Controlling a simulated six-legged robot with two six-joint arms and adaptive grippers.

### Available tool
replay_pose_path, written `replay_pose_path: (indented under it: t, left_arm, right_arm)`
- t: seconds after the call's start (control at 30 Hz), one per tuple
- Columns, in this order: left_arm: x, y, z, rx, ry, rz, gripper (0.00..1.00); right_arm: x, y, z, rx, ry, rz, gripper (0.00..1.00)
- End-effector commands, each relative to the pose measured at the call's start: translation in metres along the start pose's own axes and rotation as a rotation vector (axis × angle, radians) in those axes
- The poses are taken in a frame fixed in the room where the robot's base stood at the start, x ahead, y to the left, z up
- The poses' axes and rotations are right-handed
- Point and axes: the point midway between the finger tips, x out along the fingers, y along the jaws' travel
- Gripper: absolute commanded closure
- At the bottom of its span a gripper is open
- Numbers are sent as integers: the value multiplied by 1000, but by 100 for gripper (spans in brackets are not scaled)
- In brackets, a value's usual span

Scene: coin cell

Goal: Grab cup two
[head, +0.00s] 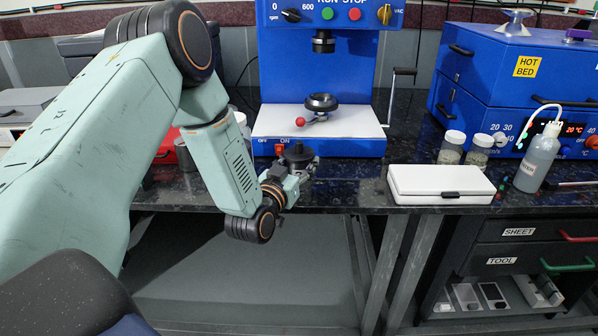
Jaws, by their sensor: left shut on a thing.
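My left gripper (309,166) is at the front edge of the dark speckled bench, just in front of the blue press. It is shut on a small dark grey round piece with a narrow top (298,153). The fingers and wrist hide much of this piece. I see no label reading cup two, so I cannot tell whether this is it. A grey metal cup-like thing (185,155) stands to the left, partly hidden behind my left arm. My right gripper is not in view.
The blue press (318,70) with its white base plate stands right behind the gripper. A white case (440,184), lidded jars (452,147), a wash bottle (538,158) and the blue hot bed (512,75) are to the right. Drawers (520,231) sit below the bench.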

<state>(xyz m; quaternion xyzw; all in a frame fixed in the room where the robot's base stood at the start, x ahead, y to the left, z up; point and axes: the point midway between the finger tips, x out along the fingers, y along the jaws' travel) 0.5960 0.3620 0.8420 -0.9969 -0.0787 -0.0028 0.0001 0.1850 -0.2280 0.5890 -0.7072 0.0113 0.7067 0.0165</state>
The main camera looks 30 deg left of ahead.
Motion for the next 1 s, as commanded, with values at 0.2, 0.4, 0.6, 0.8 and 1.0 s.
replay_pose_path:
  t: [0.2, 0.4, 0.6, 0.8, 1.0]
  left_arm:
    - [-1, 0, 3, 0, -10, 1, 93]
    - [-2, 0, -2, 0, -10, 1, 93]
    - [-1, 0, -17, -1, -5, 1, 93]
    - [0, 0, -34, -1, -2, 0, 93]
    - [-15, 0, -34, -1, -5, 0, 93]
  right_arm:
    - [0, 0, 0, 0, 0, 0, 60]
    - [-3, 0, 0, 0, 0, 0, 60]
    - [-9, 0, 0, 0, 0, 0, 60]
    - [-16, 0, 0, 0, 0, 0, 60]
    - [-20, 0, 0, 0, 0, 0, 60]
